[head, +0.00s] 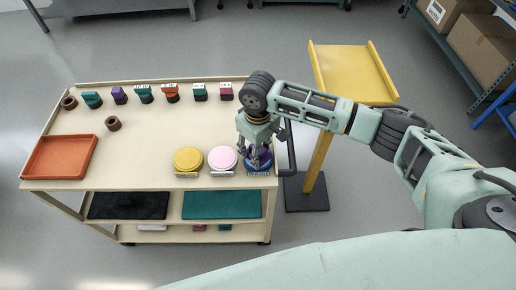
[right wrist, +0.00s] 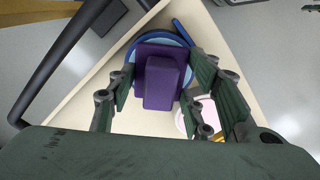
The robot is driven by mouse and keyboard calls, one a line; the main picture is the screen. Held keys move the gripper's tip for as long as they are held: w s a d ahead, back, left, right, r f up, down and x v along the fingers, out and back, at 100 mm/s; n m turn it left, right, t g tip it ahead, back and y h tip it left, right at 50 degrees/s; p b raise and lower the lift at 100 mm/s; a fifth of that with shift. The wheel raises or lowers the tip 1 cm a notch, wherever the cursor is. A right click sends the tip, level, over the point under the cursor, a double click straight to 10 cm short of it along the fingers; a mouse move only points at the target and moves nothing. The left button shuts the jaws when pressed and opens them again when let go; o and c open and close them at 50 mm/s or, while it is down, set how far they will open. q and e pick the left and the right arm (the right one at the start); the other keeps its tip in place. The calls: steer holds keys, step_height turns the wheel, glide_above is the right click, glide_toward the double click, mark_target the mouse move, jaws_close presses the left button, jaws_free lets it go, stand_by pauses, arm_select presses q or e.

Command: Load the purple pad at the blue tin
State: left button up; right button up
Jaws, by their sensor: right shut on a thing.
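My right gripper (head: 257,157) is over the blue tin (head: 259,170) at the table's front right corner. It is shut on the purple pad (right wrist: 162,82), a block handle on a wider plate, held between the fingers (right wrist: 163,95). In the right wrist view the pad lies over the blue tin (right wrist: 181,31), whose light blue inside shows around the plate. I cannot tell whether the plate touches the tin's surface. In the head view the gripper mostly hides the pad. My left gripper is not in view.
A pink tin (head: 222,159) and a yellow tin (head: 187,160) stand left of the blue one. An orange tray (head: 60,157) is at left. A yellow stand (head: 350,75) is beyond the table's right edge.

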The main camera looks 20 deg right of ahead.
mark_target(262, 160)
steer(key=shift+f+p, duration=0.1)
steer(key=shift+p, duration=0.35)
stand_by(1.7)
step_height(262, 160, up, 7)
steer(key=p, duration=0.8)
stand_by(0.8)
steer(key=s+d+r+m+b, duration=0.2)
steer(key=s+r+b, duration=0.1)
steer(key=s+b, duration=0.4)
steer(key=s+d+r+m+b, duration=0.2)
steer(key=s+r+m+b, duration=0.1)
steer(key=s+b, duration=0.3)
steer(key=shift+s+r+b, duration=0.3)
steer(key=shift+s+b, duration=0.1)
steer(key=shift+b, duration=0.25)
